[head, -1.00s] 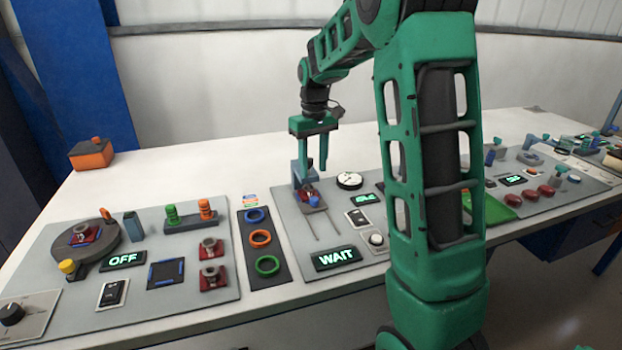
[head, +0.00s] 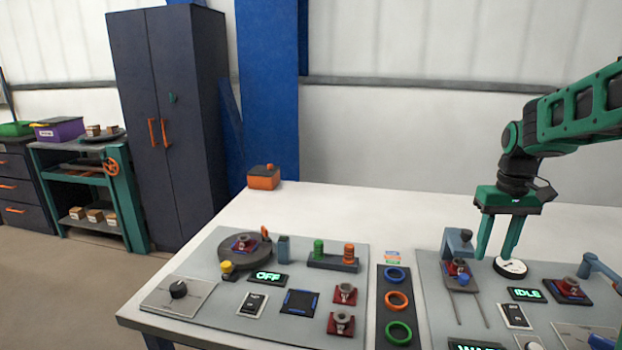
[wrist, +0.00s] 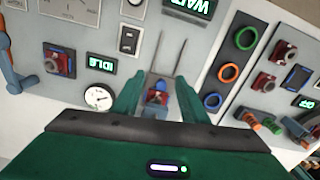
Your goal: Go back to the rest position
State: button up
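My gripper (head: 499,240) is green and hangs pointing down over the right-hand panel in the head view. Its two fingers (wrist: 158,95) are apart with nothing held between them. Below and beyond them in the wrist view, a small red and blue fixture (wrist: 157,95) stands at the end of two thin rails. In the head view this fixture (head: 457,270) sits by a grey-blue block (head: 458,241), just left of my fingers. My fingers appear above the panel; whether one touches the block cannot be told.
A white round gauge (head: 510,267) is close to my fingers. A strip with blue, orange and green rings (head: 397,301) lies between the panels. The left panel holds a turntable (head: 243,250) and an OFF display (head: 267,279). An orange box (head: 263,178) stands at the table's back left.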

jog(key=s+a+f+m, duration=0.1)
jog(key=s+f+m, duration=0.1)
jog(key=s, duration=1.2)
jog(key=s+a+f+m, duration=0.2)
jog(key=s+m, duration=0.1)
jog(key=s, duration=1.1)
jog(key=shift+s, duration=0.3)
jog(key=shift+w+d+f, duration=0.1)
jog(key=shift+w+f, duration=0.1)
jog(key=shift+w, duration=0.4)
